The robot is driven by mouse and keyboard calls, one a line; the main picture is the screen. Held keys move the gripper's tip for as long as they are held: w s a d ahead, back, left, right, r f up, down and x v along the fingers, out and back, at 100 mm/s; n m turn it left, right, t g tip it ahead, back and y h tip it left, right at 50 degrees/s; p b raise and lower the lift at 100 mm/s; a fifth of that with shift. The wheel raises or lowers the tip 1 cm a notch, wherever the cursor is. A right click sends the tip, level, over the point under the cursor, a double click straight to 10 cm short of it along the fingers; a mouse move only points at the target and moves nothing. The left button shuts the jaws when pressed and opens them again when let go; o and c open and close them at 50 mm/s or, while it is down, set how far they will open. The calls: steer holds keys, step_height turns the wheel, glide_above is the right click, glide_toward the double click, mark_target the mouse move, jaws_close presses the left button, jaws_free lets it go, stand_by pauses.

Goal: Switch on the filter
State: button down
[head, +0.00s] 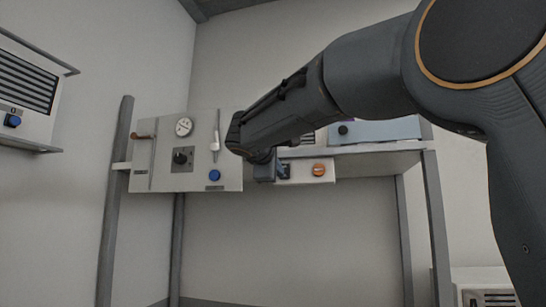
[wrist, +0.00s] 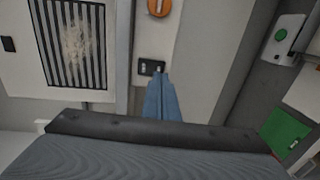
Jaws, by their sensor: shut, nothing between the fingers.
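A pale panel (head: 302,178) under the shelf carries a small dark switch (head: 286,170) and an orange knob (head: 319,170). In the wrist view the switch (wrist: 150,68) lies just beyond my fingertips, and the orange knob (wrist: 158,6) is at the top edge. Beside them is a dark slatted grille (wrist: 78,40) with a pale dusty patch, probably the filter. My gripper (head: 281,172) is shut and empty, its tips at the switch; it also shows in the wrist view (wrist: 158,76). I cannot tell whether the tips touch the switch.
A control board (head: 200,133) with a gauge, black knob, lever and blue button (head: 215,175) hangs to the left. A blue-grey box (head: 375,131) stands on the shelf. A vented wall unit (head: 25,95) is far left. The space beneath the shelf is clear.

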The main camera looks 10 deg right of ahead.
steer(key=p+x, duration=0.1)
steer(key=x, duration=0.2)
steer(key=shift+w+d+p, duration=0.2)
steer(key=shift+w+p, duration=0.15)
steer(key=shift+f+b, duration=0.2)
steer(key=shift+b, duration=0.35)
steer(key=shift+w+f+b, duration=0.1)
steer(key=shift+w+b, duration=0.05)
steer(key=shift+b, duration=0.4)
steer(key=b, duration=0.7)
glide_toward(284, 178)
steer(key=s+a+f, duration=0.2)
steer(key=s, duration=0.4)
steer(key=shift+s+a, duration=0.35)
